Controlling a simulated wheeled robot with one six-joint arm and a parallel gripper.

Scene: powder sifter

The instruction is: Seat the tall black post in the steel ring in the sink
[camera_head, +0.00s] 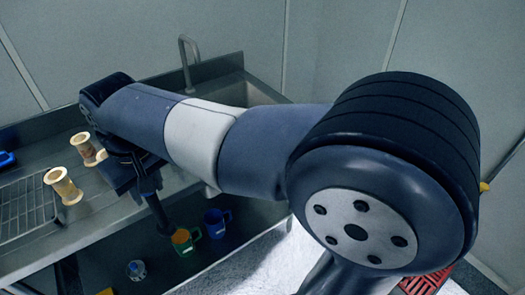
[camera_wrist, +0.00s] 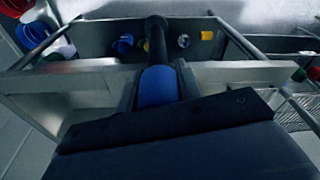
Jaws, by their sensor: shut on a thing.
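My gripper (camera_wrist: 158,76) is shut on the tall black post, with a blue part (camera_wrist: 158,90) between its fingers. In the wrist view the post (camera_wrist: 156,40) sticks out beyond the fingertips. In the head view the post (camera_head: 158,212) hangs down, slightly tilted, from my gripper at the counter's front edge, in front of the lower shelf. The sink (camera_head: 245,92) is at the back, partly hidden behind my arm. The steel ring is not visible; my arm covers part of the basin.
Two cream spool-shaped pieces (camera_head: 64,187) stand on the steel counter (camera_head: 95,212) beside a wire rack (camera_head: 25,210). A tall faucet (camera_head: 187,62) rises by the sink. Below are a green mug (camera_head: 185,241), a blue mug (camera_head: 216,223) and a small white-blue item (camera_head: 136,269).

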